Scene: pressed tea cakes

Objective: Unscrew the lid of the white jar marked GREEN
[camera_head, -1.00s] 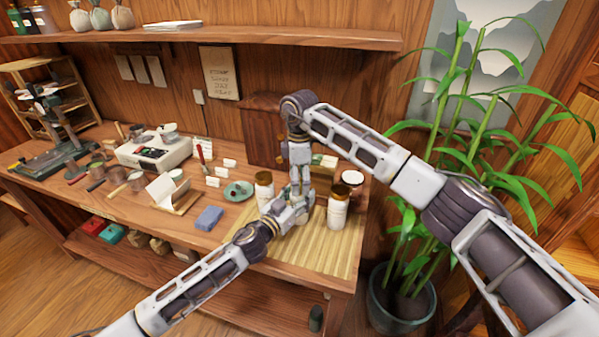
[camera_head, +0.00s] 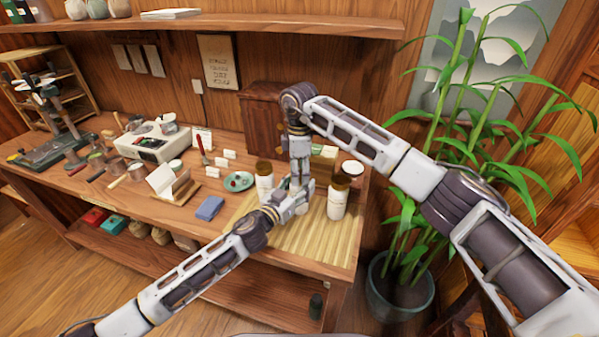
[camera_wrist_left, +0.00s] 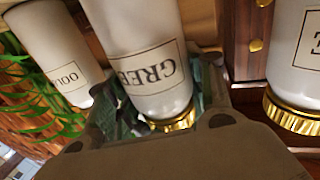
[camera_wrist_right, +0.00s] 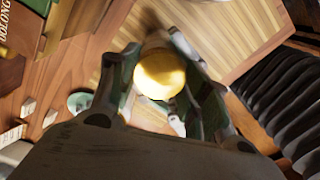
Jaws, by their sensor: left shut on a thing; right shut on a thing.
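The white jar marked GREEN (camera_wrist_left: 145,50) shows upside down in the left wrist view, with its gold lid (camera_wrist_left: 180,121) towards the bottom of the picture. My left gripper (camera_wrist_left: 160,100) is shut around the jar's body, a finger on each side. In the right wrist view the round gold lid (camera_wrist_right: 160,74) lies between the fingers of my right gripper (camera_wrist_right: 156,62), which is shut on it from above. In the head view my right gripper (camera_head: 299,183) comes down over my left gripper (camera_head: 294,205); they hide most of the jar there.
White jars with dark-gold lids stand close by, one on the left (camera_head: 264,184) and one on the right (camera_head: 337,200), with another lidded jar (camera_head: 352,170) behind. The slatted mat's front (camera_head: 305,250) is clear.

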